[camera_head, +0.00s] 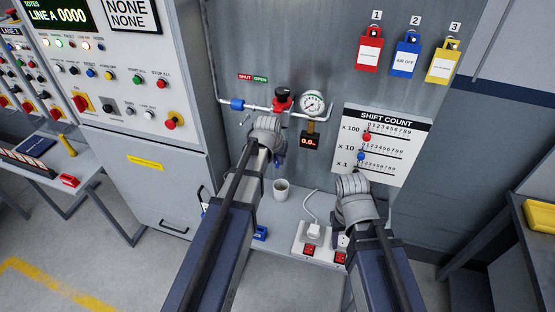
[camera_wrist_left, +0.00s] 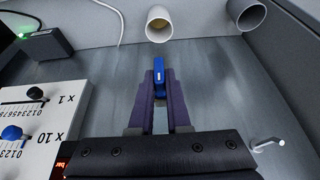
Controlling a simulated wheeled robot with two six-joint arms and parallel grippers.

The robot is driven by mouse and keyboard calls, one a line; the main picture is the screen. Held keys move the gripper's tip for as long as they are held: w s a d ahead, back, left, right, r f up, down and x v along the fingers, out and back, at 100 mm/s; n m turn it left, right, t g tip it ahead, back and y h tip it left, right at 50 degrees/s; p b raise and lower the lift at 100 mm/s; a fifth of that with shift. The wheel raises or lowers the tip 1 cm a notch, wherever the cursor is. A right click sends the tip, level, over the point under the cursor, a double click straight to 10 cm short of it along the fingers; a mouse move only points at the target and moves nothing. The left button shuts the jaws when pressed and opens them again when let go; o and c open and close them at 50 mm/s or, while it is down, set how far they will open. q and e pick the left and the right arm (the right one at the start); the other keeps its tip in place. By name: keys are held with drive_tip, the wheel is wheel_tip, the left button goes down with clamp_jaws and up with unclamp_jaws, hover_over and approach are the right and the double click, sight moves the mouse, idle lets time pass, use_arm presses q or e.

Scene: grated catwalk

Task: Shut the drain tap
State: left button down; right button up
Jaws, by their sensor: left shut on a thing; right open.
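A small blue lever (camera_wrist_left: 158,70) sits between the two purple fingers of my left gripper (camera_wrist_left: 158,84) in the left wrist view. I take it to be the drain tap's handle; its body is hidden. My left gripper is shut on it. In the head view my left wrist is at the wall below the pipe, hiding the fingers and most of the tap. My right gripper (camera_head: 355,184) is open and empty in front of the wall, below the shift count board. Its fingers are mostly hidden by the wrist.
The shift count board (camera_head: 380,143) is right. A peg (camera_wrist_left: 267,144) juts out nearby.

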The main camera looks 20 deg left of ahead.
use_arm(q)
drive_tip(key=shift+w+a+h, duration=0.1)
drive_tip(key=shift+w+h, duration=0.05)
drive_tip(key=shift+h, duration=0.15)
drive_tip(key=n+h+b, duration=0.1)
drive_tip(key=h+b, duration=0.4)
drive_tip(key=b, duration=0.2)
drive_tip(key=a+f+n+t+h+b, duration=0.1)
drive_tip(key=n+h+b, duration=0.1)
drive_tip(key=h+b, duration=0.3)
drive_tip(key=n+t+h+b, duration=0.1)
drive_tip(key=h+b, duration=0.5)
drive_tip(key=b, duration=0.4)
drive_tip(key=shift+a+f+n, duration=0.25)
drive_tip(key=shift+f+n, duration=0.05)
drive_tip(key=shift+r, duration=0.1)
drive_tip(key=c, duration=0.9)
unclamp_jaws()
drive_tip(key=shift+c, duration=0.2)
drive_tip(key=shift+o, duration=0.3)
drive_tip(key=shift+w, duration=0.1)
drive_tip(key=shift+d, duration=0.1)
